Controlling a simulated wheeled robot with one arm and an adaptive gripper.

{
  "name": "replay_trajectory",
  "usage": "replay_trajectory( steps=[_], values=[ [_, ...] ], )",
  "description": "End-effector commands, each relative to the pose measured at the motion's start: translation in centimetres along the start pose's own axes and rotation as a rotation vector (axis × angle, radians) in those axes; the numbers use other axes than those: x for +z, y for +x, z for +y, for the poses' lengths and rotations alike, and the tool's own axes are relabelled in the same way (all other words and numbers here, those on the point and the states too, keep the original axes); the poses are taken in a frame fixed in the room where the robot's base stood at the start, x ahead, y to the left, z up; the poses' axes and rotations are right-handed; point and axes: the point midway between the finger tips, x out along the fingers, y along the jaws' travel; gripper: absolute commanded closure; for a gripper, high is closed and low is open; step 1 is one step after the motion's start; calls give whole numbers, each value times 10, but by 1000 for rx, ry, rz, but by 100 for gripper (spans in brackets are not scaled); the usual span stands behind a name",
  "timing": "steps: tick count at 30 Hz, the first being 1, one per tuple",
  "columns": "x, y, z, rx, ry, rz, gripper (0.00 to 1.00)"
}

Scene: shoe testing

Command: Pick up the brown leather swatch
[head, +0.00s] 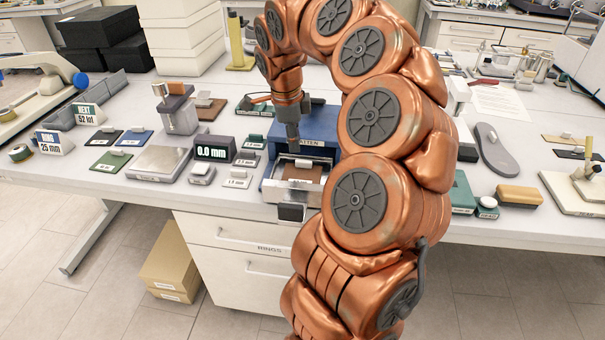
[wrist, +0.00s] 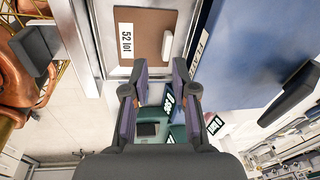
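A brown leather swatch (head: 291,173) lies in the open, light-coloured front tray of a blue box (head: 318,141). In the wrist view the swatch (wrist: 147,52) is flat, with a white "52 lot" label at one end and a small white block on it. My gripper (head: 293,144) points down above the tray in the head view. In the wrist view my gripper (wrist: 156,92) has its two fingers apart with nothing between them; the white block appears just beyond their tips. I cannot tell the exact height above the swatch.
Another brown piece (head: 210,109) lies behind a grey stand (head: 178,112). Green and dark swatches, a scale (head: 160,162) and a "0.0 mm" display (head: 215,149) stand left of the box. A grey insole (head: 497,149) and a tan block (head: 519,196) lie to the right.

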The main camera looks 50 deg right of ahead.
Motion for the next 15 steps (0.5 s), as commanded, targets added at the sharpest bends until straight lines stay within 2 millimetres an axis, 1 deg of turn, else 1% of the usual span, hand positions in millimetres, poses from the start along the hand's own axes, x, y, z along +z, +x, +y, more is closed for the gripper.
replay_trajectory(
  steps=[2,6,10,15],
  values=[
    [-7,4,-6,0,56,7,73],
    [-11,14,-9,4,89,13,73],
    [-11,27,-8,6,85,13,73],
    [-10,38,-9,3,84,11,73]
  ],
)
